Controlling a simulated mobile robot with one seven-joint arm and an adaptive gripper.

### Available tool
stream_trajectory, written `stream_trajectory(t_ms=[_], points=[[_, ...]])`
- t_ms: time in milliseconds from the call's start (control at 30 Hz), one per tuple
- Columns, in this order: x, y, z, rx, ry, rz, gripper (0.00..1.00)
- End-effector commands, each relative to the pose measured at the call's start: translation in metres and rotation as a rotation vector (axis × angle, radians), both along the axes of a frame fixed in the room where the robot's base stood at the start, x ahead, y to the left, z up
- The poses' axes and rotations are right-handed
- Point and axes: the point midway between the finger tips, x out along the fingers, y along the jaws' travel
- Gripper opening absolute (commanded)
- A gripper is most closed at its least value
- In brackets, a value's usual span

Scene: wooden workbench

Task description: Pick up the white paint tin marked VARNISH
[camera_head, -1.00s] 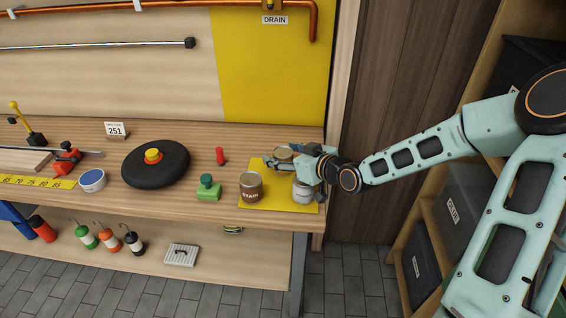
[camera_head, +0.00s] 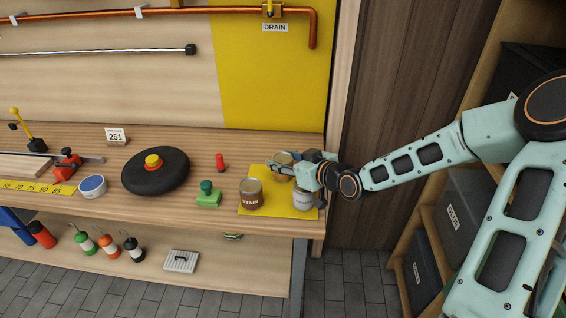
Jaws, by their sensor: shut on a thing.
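Three paint tins stand on a yellow mat (camera_head: 250,212) at the right end of the bench. A brown tin marked STAIN (camera_head: 251,197) is at front left. A whitish tin (camera_head: 303,199) is at front right; its small lettering is unreadable and my gripper hides its top. A third tin (camera_head: 284,157) is at the back, its lid showing and most of its side and any label hidden by a finger. My gripper (camera_head: 283,165) reaches in from the right, fingers pointing left, and is shut around this back tin. I cannot tell whether that tin is clear of the mat.
A green-handled stamp-like block (camera_head: 208,195) and a small red object (camera_head: 220,162) stand left of the mat. Farther left are a black disc with a red and yellow knob (camera_head: 155,170) and a blue-topped round tin (camera_head: 92,186). The bench's right edge is close to the mat.

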Motion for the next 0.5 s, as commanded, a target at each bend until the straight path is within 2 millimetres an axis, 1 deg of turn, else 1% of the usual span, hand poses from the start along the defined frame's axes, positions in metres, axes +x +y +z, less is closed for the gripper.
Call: stream_trajectory(t_ms=[233,367,500], points=[[0.001,0.000,0.020,0.000,-0.003,0.001,0.09],[0.001,0.000,0.037,-0.001,-0.005,0.001,0.09],[-0.017,-0.005,0.059,-0.002,-0.003,0.000,0.09]])
